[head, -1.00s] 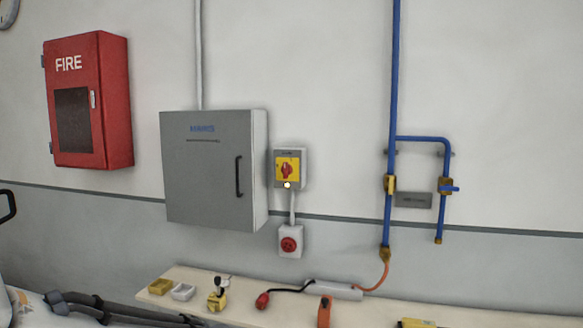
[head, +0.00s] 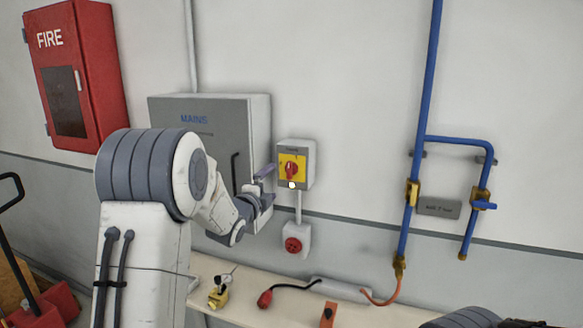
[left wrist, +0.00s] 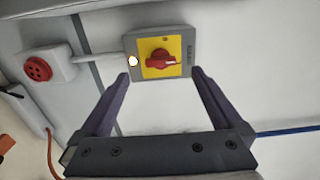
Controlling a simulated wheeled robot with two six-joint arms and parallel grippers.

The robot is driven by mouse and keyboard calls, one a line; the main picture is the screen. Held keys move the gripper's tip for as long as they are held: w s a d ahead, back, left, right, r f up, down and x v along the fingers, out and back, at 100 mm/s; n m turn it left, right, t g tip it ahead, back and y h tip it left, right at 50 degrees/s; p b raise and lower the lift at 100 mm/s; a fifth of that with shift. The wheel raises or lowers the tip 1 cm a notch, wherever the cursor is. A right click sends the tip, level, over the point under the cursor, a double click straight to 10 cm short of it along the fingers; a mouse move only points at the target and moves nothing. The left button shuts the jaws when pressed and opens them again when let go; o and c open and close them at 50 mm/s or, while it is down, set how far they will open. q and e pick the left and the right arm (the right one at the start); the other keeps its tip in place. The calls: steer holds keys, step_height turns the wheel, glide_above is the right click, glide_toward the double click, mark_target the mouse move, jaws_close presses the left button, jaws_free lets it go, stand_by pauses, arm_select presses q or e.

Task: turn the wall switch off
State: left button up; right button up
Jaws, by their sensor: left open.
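The wall switch (head: 293,166) is a grey box with a yellow plate and a red rotary knob, on the wall right of the grey cabinet. A lit white lamp (head: 292,185) shows at its lower edge. In the left wrist view the switch (left wrist: 160,52) lies ahead, between the fingers in the picture, its red knob (left wrist: 160,59) facing me. My left gripper (head: 267,182) is open and empty, just left of the switch in the head view. In the left wrist view its two fingers (left wrist: 162,85) are spread wide and apart from the knob. My right gripper is not seen.
The grey MAINS cabinet (head: 165,112) stands left of the switch, partly behind my arm. A red socket (head: 293,245) is below. Blue pipes (head: 410,190) run to the right. A bench (head: 255,312) below holds a cable and small items.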

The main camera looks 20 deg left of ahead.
mark_target(289, 171)
arm_select(q)
steer(key=w+p, duration=0.1)
steer(key=w, duration=0.2)
steer(key=w+d+p, duration=0.1)
steer(key=w+p, duration=0.1)
steer(key=w+d+p, duration=0.1)
steer(key=w, duration=0.2)
steer(key=shift+w+r, duration=0.1)
steer(key=shift+w, duration=0.2)
steer(key=shift+w+p, duration=0.35)
